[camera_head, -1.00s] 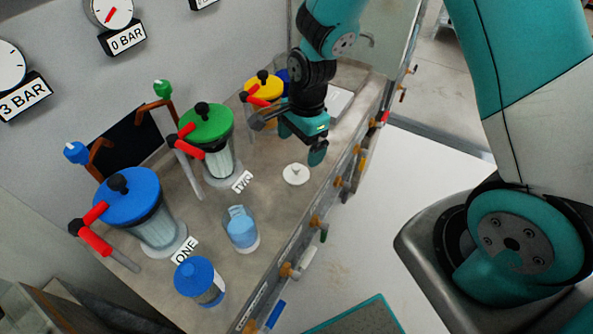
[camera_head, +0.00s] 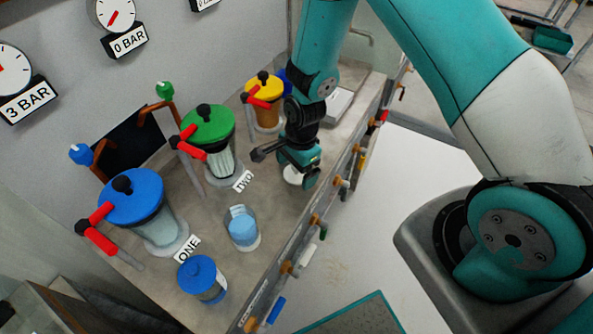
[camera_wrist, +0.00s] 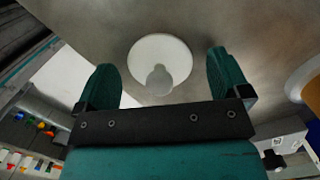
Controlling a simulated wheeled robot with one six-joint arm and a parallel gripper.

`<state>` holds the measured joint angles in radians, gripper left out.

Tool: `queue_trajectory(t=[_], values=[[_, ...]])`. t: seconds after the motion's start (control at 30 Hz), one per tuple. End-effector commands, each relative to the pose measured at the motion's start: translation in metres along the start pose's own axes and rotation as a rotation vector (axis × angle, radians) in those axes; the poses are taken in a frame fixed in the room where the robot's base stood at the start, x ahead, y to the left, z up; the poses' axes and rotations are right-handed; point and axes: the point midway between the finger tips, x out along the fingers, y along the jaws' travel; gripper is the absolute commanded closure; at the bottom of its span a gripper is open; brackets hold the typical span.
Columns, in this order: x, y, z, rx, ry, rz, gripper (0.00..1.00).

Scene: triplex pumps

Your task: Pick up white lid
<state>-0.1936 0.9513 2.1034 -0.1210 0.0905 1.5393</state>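The white lid (camera_wrist: 160,55) is a flat round disc with a knob on top, lying on the grey bench top. In the wrist view it sits just beyond and between the two fingertips of my gripper (camera_wrist: 165,75). The fingers are wide apart with nothing between them but the view of the lid's knob. In the head view my gripper (camera_head: 297,180) is low over the lid (camera_head: 291,175) and hides much of it. I cannot tell from these views how much height is left between the fingertips and the lid.
A clear jar with blue contents (camera_head: 242,229) and a blue-lidded canister (camera_head: 202,279) stand nearer on the bench. Green-topped (camera_head: 208,130), blue-topped (camera_head: 135,200) and yellow-topped (camera_head: 264,90) pumps line the wall. Valves line the bench's front edge (camera_head: 315,222).

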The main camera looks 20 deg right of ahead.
Motion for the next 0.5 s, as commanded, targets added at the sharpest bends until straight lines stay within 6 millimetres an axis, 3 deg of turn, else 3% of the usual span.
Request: queue_trajectory(t=[0.03,0.2,0.5], values=[[-0.0001,0.0001,0.0000,0.000,0.000,0.000,0.17],[-0.0002,0.0002,0.0000,0.000,0.000,0.001,0.54],[-0.0004,0.0002,-0.0001,0.000,0.000,0.001,0.55]])
